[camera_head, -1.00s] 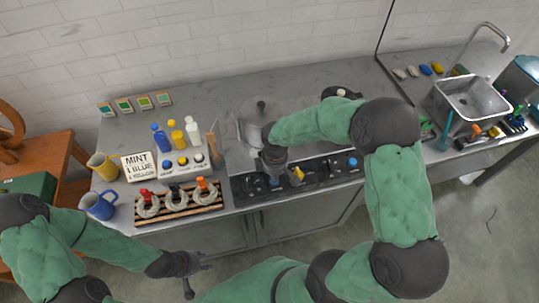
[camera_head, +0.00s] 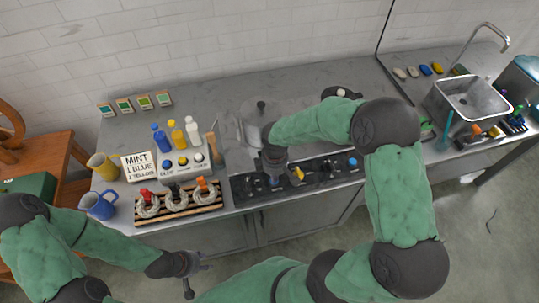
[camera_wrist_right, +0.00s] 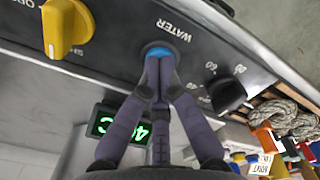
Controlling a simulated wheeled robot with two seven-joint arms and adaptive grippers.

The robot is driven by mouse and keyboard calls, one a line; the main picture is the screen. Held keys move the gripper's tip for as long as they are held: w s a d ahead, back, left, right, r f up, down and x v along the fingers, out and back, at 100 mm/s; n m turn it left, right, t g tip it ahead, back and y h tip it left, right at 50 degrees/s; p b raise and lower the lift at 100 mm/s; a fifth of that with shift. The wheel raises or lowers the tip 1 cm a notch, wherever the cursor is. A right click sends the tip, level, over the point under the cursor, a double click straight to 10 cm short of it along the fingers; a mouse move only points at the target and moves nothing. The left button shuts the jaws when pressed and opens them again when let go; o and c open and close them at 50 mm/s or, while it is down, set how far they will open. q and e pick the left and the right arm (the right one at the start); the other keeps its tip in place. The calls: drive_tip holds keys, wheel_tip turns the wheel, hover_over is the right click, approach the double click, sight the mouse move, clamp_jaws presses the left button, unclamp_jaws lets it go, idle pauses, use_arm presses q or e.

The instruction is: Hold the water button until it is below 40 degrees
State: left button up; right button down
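The blue water button (camera_wrist_right: 160,52) sits on the black control panel under the word WATER. My right gripper (camera_wrist_right: 161,60) is shut, its fingertips together and touching the button; I cannot tell how far it is pressed. In the head view my right gripper (camera_head: 273,181) points down at the panel and hides this button. A small display (camera_wrist_right: 104,122) with green digits shows upside down in the wrist view. A 4 and a C are readable; my fingers hide the middle. My left gripper (camera_head: 197,272) is open and empty in front of the counter.
A yellow knob (camera_wrist_right: 68,27) and a black knob (camera_wrist_right: 227,94) flank the button. A grey pot (camera_head: 257,112) stands behind the panel. A rack of wool skeins (camera_head: 180,210), bottles (camera_head: 178,137), a MINT sign (camera_head: 139,166) and mugs are at left; a sink (camera_head: 466,103) is at right.

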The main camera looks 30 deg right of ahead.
idle(0.6)
wheel_tip(320, 180, up, 7)
drive_tip(key=p, duration=0.5)
drive_tip(key=shift+r+p, duration=0.1)
drive_tip(key=shift+p, duration=0.25)
drive_tip(key=shift+s, duration=0.1)
